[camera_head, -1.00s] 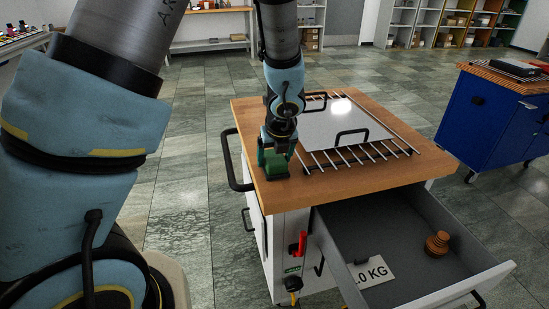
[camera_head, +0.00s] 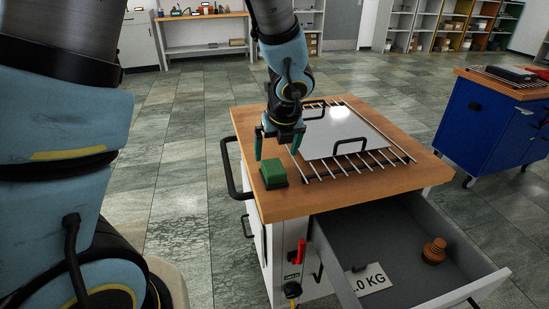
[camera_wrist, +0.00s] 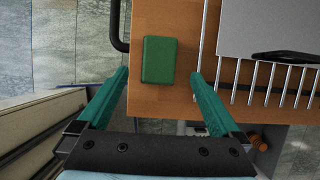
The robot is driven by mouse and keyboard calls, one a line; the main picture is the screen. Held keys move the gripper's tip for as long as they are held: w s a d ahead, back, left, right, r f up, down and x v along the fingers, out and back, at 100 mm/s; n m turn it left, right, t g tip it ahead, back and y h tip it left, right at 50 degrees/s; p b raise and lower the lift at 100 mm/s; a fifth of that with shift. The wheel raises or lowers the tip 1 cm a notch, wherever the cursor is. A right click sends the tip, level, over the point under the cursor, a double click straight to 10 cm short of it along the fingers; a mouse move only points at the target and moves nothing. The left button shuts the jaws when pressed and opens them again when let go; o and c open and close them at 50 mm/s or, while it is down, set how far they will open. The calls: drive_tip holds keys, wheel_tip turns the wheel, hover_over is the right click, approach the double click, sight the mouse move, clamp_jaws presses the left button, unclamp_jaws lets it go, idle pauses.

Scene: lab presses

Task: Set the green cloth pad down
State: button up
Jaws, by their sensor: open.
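The green cloth pad (camera_head: 273,173) lies flat on the wooden top of the cabinet (camera_head: 315,203), near its left edge and left of the metal rack. In the wrist view the pad (camera_wrist: 159,60) sits on the wood, beyond and between the fingertips. My gripper (camera_head: 277,152) is open and empty, raised just above and behind the pad in the head view. In the wrist view its two teal fingers (camera_wrist: 160,75) are spread wider than the pad, and I see no contact.
A metal rack (camera_head: 390,163) with a grey plate (camera_head: 345,128) and black handles lies beside the pad. An open drawer (camera_head: 420,235) below holds a brown stacked weight (camera_head: 434,250) and a KG label (camera_head: 371,280). A blue cabinet (camera_head: 487,120) stands right.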

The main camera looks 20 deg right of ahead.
drive_tip(key=v, duration=0.4)
drive_tip(key=a+r+m+g, duration=0.1)
drive_tip(key=a+m+g, duration=0.2)
drive_tip(key=a+m, duration=2.6)
drive_tip(key=m, duration=0.6)
drive_tip(key=shift+w+a+r+m, duration=0.2)
drive_tip(key=shift+w+a+m, duration=0.05)
drive_tip(key=shift+a+m, duration=0.1)
drive_tip(key=shift+c, duration=0.2)
